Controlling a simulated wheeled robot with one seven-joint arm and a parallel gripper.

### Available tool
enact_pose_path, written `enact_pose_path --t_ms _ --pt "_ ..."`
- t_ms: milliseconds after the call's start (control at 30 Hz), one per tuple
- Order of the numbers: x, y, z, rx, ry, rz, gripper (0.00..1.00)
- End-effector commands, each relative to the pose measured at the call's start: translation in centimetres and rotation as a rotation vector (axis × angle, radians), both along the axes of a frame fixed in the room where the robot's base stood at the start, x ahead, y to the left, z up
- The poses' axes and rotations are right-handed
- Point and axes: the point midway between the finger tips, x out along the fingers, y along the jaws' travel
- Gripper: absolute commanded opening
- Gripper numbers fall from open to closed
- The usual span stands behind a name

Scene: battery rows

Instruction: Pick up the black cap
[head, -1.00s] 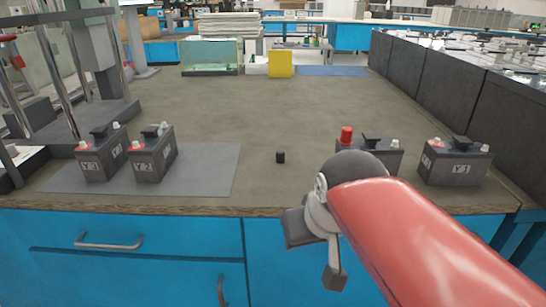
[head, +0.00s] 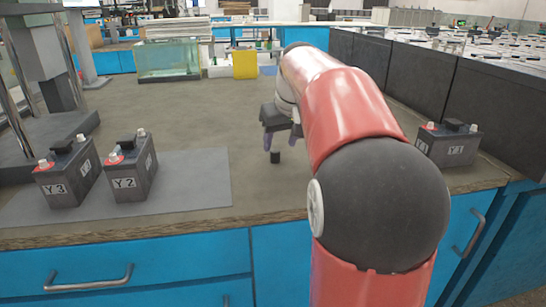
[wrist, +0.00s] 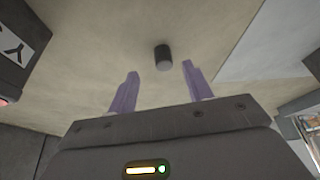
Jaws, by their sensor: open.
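The black cap (head: 275,157) is a small dark cylinder standing on the grey-brown bench top, right of the grey mat. It also shows in the wrist view (wrist: 162,57), just beyond the fingertips and between their lines. My gripper (head: 281,138) is at the cap, with its purple fingers apart on either side in the head view. In the wrist view my gripper (wrist: 160,74) is open and empty. Contact between fingers and cap cannot be made out.
Batteries Y3 (head: 68,175) and Y2 (head: 130,170) stand on the grey mat (head: 195,185) at left. Battery Y1 (head: 448,146) stands at right; my arm hides the bench beside it. A glass tank (head: 168,62) and yellow box (head: 245,65) are at the back. The middle is clear.

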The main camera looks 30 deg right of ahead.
Motion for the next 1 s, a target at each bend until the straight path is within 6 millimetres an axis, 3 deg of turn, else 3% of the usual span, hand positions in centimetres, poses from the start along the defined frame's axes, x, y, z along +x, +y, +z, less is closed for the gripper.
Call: enact_pose_path --t_ms 200,533,900,1000 --pt "1.2 0.4 -3.1 0.0 0.002 0.001 0.5" --pt "1.5 0.4 -3.7 0.0 0.0 0.001 0.5" --pt "1.5 0.4 -3.7 0.0 0.0 0.001 0.03" --pt "1.5 0.4 -3.7 0.0 0.0 0.001 0.03"
